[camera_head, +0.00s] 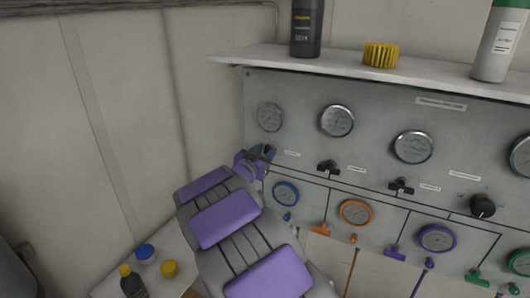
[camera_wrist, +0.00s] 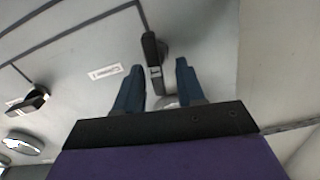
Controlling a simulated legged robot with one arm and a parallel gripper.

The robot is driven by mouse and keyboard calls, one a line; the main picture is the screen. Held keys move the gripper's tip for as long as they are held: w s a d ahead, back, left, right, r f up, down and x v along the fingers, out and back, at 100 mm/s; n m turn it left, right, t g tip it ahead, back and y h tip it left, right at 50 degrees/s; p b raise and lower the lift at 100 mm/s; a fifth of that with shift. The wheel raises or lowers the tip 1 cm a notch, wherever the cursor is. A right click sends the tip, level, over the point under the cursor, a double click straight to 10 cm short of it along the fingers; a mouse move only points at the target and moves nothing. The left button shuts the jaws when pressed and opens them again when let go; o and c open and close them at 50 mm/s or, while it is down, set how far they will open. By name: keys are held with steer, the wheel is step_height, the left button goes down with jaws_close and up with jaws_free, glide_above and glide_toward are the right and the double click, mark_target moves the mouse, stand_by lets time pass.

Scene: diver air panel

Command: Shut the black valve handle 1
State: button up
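A black valve handle (camera_wrist: 152,50) on the grey panel shows in the wrist view, long and narrow, with a small label to its left. I take it as handle 1, the leftmost one. My gripper (camera_wrist: 157,72) is open, its two blue fingers on either side of the handle's near end; I cannot tell whether they touch it. In the head view my gripper (camera_head: 262,153) is at the panel's left edge, and my wrist and fingers hide this handle there.
Other black valve handles (camera_head: 328,167) and (camera_head: 401,187) sit to the right, below round gauges (camera_head: 337,121). A shelf (camera_head: 350,67) with bottles and a yellow brush juts out above. A low table (camera_head: 165,245) with small containers is lower left.

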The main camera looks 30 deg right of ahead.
steer(key=shift+w+d, duration=0.2)
steer(key=shift+d, duration=0.25)
jaws_close()
